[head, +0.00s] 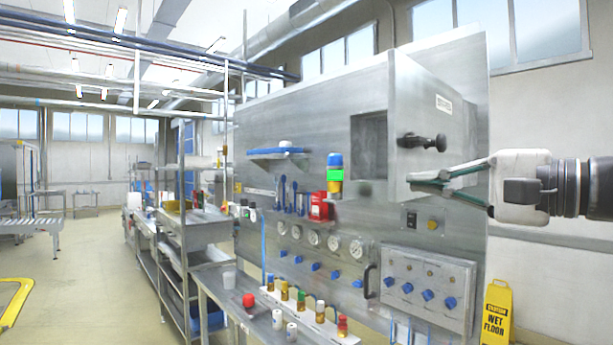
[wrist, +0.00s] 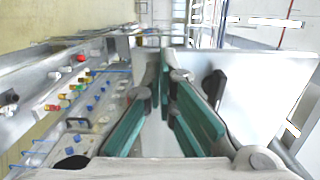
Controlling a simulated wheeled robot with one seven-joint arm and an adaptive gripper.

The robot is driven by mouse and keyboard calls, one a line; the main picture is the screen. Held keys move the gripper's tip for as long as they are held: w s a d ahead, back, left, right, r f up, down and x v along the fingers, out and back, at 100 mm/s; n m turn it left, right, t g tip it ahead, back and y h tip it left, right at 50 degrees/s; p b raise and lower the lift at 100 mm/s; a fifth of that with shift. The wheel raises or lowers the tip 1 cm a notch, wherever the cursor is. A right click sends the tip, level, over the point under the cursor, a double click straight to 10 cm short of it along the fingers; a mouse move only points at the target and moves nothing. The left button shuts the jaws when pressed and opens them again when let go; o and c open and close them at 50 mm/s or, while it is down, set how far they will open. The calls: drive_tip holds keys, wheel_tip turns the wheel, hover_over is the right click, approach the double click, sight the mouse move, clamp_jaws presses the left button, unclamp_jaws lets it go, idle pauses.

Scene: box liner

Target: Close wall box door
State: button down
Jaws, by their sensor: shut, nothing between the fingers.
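The wall box (head: 370,140) is set in the steel panel, and its dark opening shows. Its grey door (head: 425,90) stands open, swung out to the right, with a small white label and a black handle (head: 422,142). My gripper (head: 411,181) is shut and empty. It comes in from the right, just below the handle near the door's lower edge; I cannot tell whether it touches the door. In the wrist view, the green-padded fingers (wrist: 163,75) point forward, with the pale door (wrist: 245,85) and its dark handle (wrist: 213,86) to their right.
A steel shelf (head: 280,154) with blue items, gauges and blue knobs sit on the panel (head: 300,115). A control box (head: 428,290) is below the door. Small bottles stand on a ledge (head: 320,330). A yellow wet-floor sign (head: 496,312) stands at lower right. Open floor lies left.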

drive_tip(key=shift+x, duration=0.8)
drive_tip(key=shift+w+a, duration=0.1)
